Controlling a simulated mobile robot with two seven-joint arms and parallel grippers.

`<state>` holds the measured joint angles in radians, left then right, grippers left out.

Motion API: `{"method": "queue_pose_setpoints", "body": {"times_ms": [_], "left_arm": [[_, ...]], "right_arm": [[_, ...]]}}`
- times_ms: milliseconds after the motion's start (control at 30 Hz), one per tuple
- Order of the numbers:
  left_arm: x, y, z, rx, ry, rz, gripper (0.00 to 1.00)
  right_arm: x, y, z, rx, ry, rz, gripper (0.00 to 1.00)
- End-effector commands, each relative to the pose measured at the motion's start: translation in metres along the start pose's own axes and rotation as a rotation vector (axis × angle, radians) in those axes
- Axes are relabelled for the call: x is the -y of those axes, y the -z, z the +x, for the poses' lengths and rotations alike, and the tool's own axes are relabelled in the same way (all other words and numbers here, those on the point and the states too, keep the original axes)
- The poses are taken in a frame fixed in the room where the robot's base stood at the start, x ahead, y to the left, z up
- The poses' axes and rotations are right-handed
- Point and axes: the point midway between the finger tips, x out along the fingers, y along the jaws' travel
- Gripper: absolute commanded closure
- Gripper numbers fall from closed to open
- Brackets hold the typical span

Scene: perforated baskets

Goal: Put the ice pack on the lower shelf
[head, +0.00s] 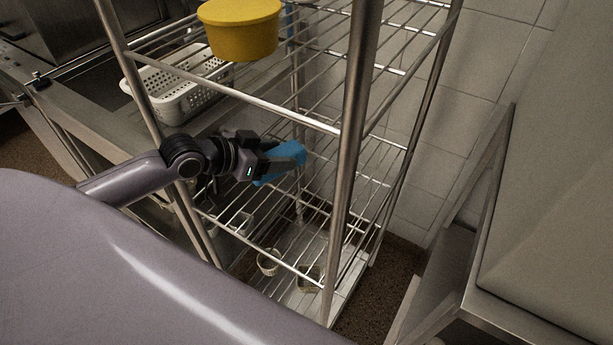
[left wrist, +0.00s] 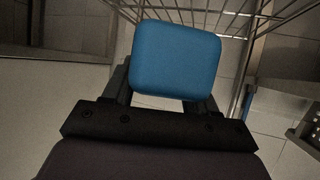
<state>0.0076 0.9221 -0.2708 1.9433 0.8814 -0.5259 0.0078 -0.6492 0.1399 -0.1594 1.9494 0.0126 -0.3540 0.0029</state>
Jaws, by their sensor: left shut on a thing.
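The blue ice pack (head: 283,160) is in the grip of my left gripper (head: 262,163), between two levels of the wire shelf rack. In the left wrist view the ice pack (left wrist: 175,60) fills the space between the fingers of my left gripper (left wrist: 165,95). The fingertips are partly hidden behind it. The lower wire shelf (head: 345,232) lies below the ice pack, and the ice pack appears apart from it. The upper wire shelf (head: 270,104) is above. My right gripper is in neither view.
A yellow tub (head: 241,32) stands on the upper shelf. Small round containers (head: 268,262) are at the rack's bottom. A rack post (head: 352,150) stands right of my gripper. A metal table (head: 560,180) is at right.

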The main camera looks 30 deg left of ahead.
Motion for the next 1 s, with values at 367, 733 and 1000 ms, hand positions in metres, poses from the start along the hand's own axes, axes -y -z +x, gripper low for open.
{"method": "queue_pose_setpoints", "body": {"times_ms": [367,733,1000], "left_arm": [[0.003,-0.049,0.028,-0.001,-0.001,-0.003,0.82],[0.003,-0.085,0.047,0.0,-0.001,-0.003,0.82],[0.003,-0.085,0.047,-0.001,-0.001,-0.001,0.82]], "right_arm": [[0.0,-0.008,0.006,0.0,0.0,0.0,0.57],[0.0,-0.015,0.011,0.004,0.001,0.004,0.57],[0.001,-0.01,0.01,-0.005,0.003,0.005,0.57]]}}
